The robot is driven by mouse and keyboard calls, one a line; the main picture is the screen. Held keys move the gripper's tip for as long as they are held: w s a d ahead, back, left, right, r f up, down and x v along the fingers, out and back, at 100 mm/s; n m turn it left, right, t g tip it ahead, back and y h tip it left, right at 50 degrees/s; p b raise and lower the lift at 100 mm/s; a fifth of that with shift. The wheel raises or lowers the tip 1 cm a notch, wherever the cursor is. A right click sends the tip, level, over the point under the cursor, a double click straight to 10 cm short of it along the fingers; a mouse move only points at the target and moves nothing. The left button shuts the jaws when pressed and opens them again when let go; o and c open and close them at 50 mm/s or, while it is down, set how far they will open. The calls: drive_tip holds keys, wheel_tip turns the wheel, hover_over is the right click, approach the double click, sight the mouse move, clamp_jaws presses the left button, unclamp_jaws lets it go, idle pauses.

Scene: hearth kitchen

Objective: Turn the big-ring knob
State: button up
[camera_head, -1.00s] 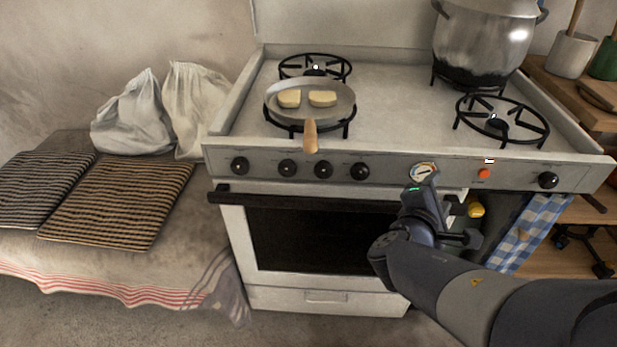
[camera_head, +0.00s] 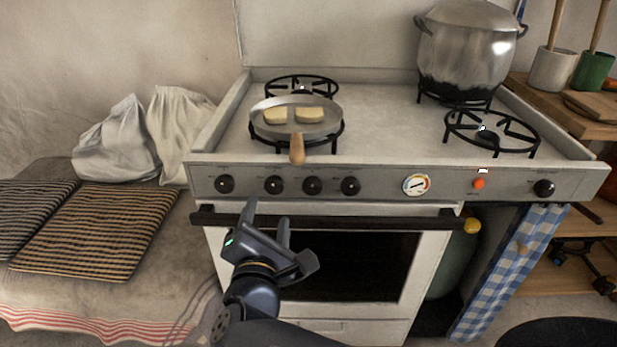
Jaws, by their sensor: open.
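The stove's front panel (camera_head: 385,185) carries a row of black knobs: a far-left knob (camera_head: 224,184), a second knob (camera_head: 273,185), a third knob (camera_head: 312,186) and a fourth knob (camera_head: 350,186). Another knob (camera_head: 543,188) sits alone at the far right. I cannot tell from labels which one is for the big ring. My gripper (camera_head: 268,212) is open and empty, its two fingers pointing up just below the second knob, in front of the oven handle. It appears apart from the knobs.
The oven handle bar (camera_head: 400,222) juts out below the knobs. A pan (camera_head: 325,118) with two pale slices sits on the front-left burner, its wooden handle (camera_head: 297,150) overhanging the panel. A large pot (camera_head: 465,50) stands at back right. A gauge (camera_head: 416,185) is right of the knobs.

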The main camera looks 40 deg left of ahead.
sight(273, 190)
drive_tip(key=x, duration=0.7)
drive_tip(key=shift+w+a+b, duration=0.2)
drive_tip(key=shift+w+b, duration=0.05)
drive_tip(key=shift+b, duration=0.15)
drive_tip(key=shift+c, duration=0.4)
drive_tip(key=c, duration=0.9)
